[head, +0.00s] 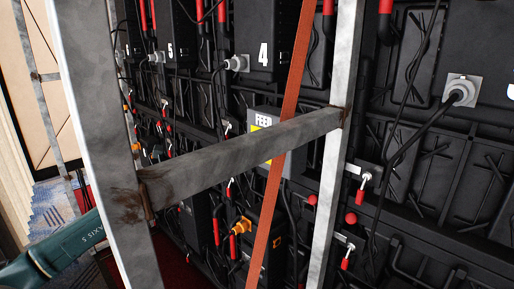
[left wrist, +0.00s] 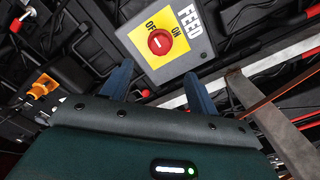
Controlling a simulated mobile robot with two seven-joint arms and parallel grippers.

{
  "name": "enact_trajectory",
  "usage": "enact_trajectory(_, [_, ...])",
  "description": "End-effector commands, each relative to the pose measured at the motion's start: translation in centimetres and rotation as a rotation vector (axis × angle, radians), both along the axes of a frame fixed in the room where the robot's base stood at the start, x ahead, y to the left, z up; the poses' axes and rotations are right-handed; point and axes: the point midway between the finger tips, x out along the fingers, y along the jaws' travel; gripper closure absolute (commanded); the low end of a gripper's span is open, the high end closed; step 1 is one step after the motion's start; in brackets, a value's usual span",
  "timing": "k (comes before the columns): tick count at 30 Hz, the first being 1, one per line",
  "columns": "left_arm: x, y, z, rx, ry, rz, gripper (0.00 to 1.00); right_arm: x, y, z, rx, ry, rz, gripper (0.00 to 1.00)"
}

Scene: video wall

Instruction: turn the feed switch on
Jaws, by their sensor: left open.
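The feed switch is a red round knob (left wrist: 160,42) on a yellow plate marked OFF and ON, on a grey box (left wrist: 205,48) labelled FEED. A white mark shows on the knob; I cannot tell for sure which word it points to. My left gripper (left wrist: 160,82) is open and empty, its two dark blue fingers apart below the knob in the left wrist view. In the head view the FEED box (head: 263,117) is mostly hidden behind a grey crossbar, and the knob is hidden. My left arm enters at lower left; its gripper is out of sight behind the frame. My right gripper is not in view.
A grey metal frame with an upright (head: 95,130) and a crossbar (head: 240,150) stands before the wall. An orange strap (head: 278,160) hangs across. Black panels (head: 450,190) carry cables, a grey plug (head: 462,90) and red-tipped levers. An orange connector (left wrist: 42,87) is left of the fingers.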

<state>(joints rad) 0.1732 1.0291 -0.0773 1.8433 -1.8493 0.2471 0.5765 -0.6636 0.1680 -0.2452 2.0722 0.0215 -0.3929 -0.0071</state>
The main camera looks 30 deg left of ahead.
Motion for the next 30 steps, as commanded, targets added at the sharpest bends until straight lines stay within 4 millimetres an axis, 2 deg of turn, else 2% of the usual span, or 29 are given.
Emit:
enact_trajectory(5, [2.3, -0.9, 0.3, -0.003, -0.003, -0.001, 0.4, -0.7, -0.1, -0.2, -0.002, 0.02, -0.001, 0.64])
enact_trajectory(18, [9.0, -3.3, 0.2, -0.002, -0.002, -0.002, 0.4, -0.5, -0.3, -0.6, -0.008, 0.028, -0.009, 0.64])
enact_trajectory(24, [10.9, -3.9, 0.0, -0.001, 0.0, -0.002, 0.4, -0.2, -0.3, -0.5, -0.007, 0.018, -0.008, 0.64])
enact_trajectory(30, [11.3, -4.1, 0.1, 0.001, 0.0, -0.003, 0.4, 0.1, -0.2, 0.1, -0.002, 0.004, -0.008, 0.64])
